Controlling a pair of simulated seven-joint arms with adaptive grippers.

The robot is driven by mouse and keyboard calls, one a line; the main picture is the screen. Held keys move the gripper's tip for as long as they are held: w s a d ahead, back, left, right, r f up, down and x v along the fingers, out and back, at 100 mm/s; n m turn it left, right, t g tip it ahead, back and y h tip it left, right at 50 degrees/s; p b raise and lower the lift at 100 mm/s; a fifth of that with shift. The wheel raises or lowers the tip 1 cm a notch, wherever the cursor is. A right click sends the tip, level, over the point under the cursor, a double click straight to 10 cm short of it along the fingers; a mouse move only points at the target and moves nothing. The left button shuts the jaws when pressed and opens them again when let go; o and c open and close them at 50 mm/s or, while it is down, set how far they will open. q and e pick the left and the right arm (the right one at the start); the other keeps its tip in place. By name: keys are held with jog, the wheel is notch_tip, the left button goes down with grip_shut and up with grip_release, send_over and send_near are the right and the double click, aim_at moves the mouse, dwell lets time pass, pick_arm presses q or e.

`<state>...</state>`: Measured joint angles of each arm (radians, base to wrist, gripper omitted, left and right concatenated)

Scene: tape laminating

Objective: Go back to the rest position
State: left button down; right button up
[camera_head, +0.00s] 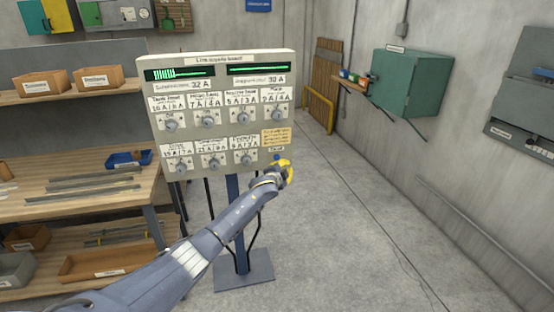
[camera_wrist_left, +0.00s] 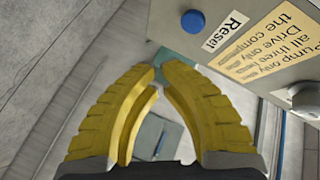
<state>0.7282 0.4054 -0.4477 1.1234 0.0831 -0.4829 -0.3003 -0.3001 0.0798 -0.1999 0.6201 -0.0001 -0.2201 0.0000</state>
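The grey supply board (camera_head: 218,62) stands upright on a blue post. It has two green displays on top and two rows of labelled grey knobs. A blue Reset button (camera_wrist_left: 193,22) sits at its lower right corner; in the head view the button (camera_head: 277,157) is just above my gripper. My left gripper (camera_head: 287,170), with yellow fingers, is just in front of that corner. In the left wrist view its fingertips (camera_wrist_left: 160,66) nearly meet with nothing between them, apart from the button. My right gripper is not in view.
A wooden workbench (camera_head: 110,190) with metal strips, a blue tray (camera_head: 128,159) and boxes stands at left. A green cabinet (camera_head: 410,85) hangs on the right wall. The floor (camera_head: 340,230) right of the board is clear. The post's base plate (camera_head: 243,282) lies below my arm.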

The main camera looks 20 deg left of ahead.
pick_arm(q)
jog(key=shift+s+d, duration=0.25)
jog(key=shift+s, duration=0.15)
